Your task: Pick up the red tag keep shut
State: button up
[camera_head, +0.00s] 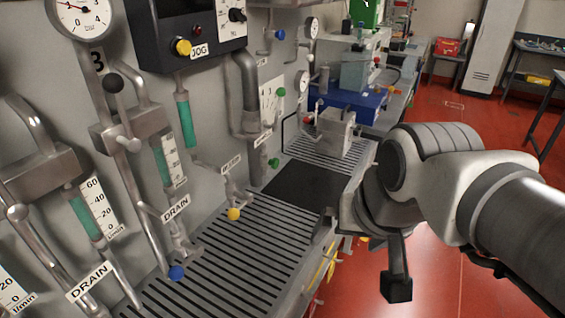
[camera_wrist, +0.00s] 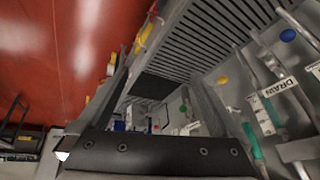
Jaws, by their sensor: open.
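I cannot make out a red tag with readable "keep shut" lettering in either view. Small yellow and red pieces hang along the bench's front edge in the wrist view (camera_wrist: 146,32), too blurred to read. Yellow pieces also show below the bench edge in the head view (camera_head: 329,268), partly behind the bench and my arm. My gripper (camera_head: 362,258) is beside the bench's front edge, pointing down, partly hidden by my wrist. In the wrist view, its two fingers (camera_wrist: 165,75) stand apart with nothing held between them.
The slatted bench top (camera_head: 225,255) runs along a grey panel with flow tubes, DRAIN labels and blue and yellow knobs. A dark mat (camera_head: 305,185), a grey block (camera_head: 335,130) and a blue box (camera_head: 345,103) sit farther back. The red floor (camera_head: 450,270) at right is mostly clear.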

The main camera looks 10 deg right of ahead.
jog(key=w+f+m+g+b, duration=0.2)
jog(key=w+f+m+b, duration=0.2)
jog(key=f+m, duration=0.3)
jog(key=w+f+m+g+b, duration=0.1)
jog(key=w+f+m+b, duration=0.35)
jog(key=f, duration=0.45)
jog(key=m+g+b, duration=0.2)
jog(key=m+b, duration=0.3)
jog(key=m, duration=0.6)
send_over(312, 310)
jog(key=w, duration=0.1)
notch_tip(312, 310, down, 13)
jog(key=f+b, duration=0.4)
jog(key=f, duration=0.8)
jog(key=shift+w+f+b, duration=0.1)
jog(key=shift+w+b, duration=0.1)
jog(key=shift+b, duration=0.15)
jog(key=shift+s+d+f+b, duration=0.15)
jog(key=shift+f+b, duration=0.6)
jog(key=shift+f, duration=0.6)
jog(key=shift+d+f+b, duration=0.1)
jog(key=shift+f+b, duration=0.6)
jog(key=shift+f, duration=0.6)
jog(key=shift+r, duration=0.1)
jog(key=c, duration=1.5)
